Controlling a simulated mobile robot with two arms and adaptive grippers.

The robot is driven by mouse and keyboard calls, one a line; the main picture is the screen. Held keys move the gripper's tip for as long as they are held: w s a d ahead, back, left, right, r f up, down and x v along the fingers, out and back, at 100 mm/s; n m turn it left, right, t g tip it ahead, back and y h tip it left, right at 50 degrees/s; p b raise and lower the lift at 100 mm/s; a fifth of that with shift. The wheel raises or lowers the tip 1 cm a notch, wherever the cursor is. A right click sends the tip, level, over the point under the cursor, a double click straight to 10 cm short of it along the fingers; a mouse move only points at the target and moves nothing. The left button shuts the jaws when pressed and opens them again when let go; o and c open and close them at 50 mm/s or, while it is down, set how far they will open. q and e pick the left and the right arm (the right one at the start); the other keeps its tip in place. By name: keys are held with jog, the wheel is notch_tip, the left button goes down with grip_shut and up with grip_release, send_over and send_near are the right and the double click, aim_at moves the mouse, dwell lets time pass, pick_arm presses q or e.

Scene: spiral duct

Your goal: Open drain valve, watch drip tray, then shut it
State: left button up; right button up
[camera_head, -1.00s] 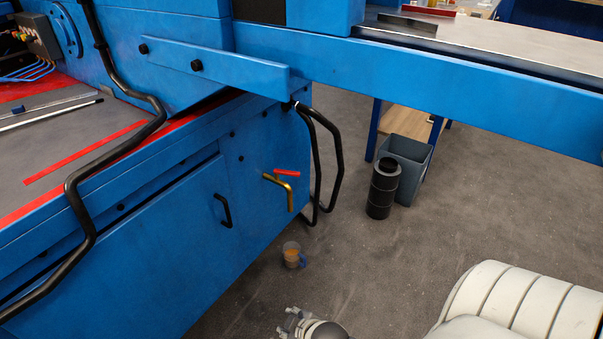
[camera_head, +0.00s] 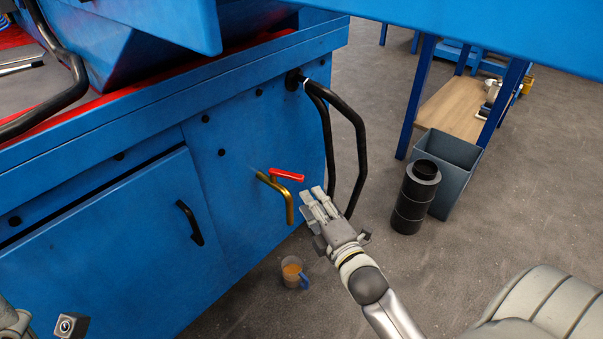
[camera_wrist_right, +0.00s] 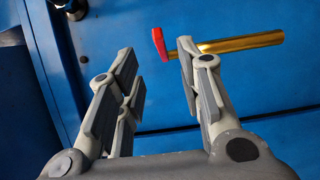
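The drain valve is a brass pipe (camera_head: 285,200) with a red lever handle (camera_head: 287,174) on the blue cabinet front. In the right wrist view the brass pipe (camera_wrist_right: 240,42) and red handle (camera_wrist_right: 160,44) show beyond the fingers. My right gripper (camera_head: 314,200) is open and empty, just right of and nearer than the valve, apart from it as far as I can tell. A clear cup (camera_head: 292,272) with orange-brown liquid and a blue handle stands on the floor below the valve. No flat drip tray shows. Grey parts at the lower left edge seem to be my left arm's end; its fingers are unclear.
Black bent hoses (camera_head: 355,130) hang at the cabinet corner, close behind my right gripper. A black cylinder (camera_head: 414,197) and a grey bin (camera_head: 459,160) stand on the floor to the right. A blue beam (camera_head: 500,30) crosses above. The floor around the cup is open.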

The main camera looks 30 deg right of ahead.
aim_at(297, 180)
jog(key=w+b, duration=0.1)
jog(key=w, duration=0.2)
jog(key=w+b, duration=0.1)
jog(key=w, duration=0.3)
jog(key=w+b, duration=0.1)
jog(key=w, duration=0.2)
jog(key=shift+w+d, duration=0.25)
jog(key=shift+d, duration=0.1)
grip_shut()
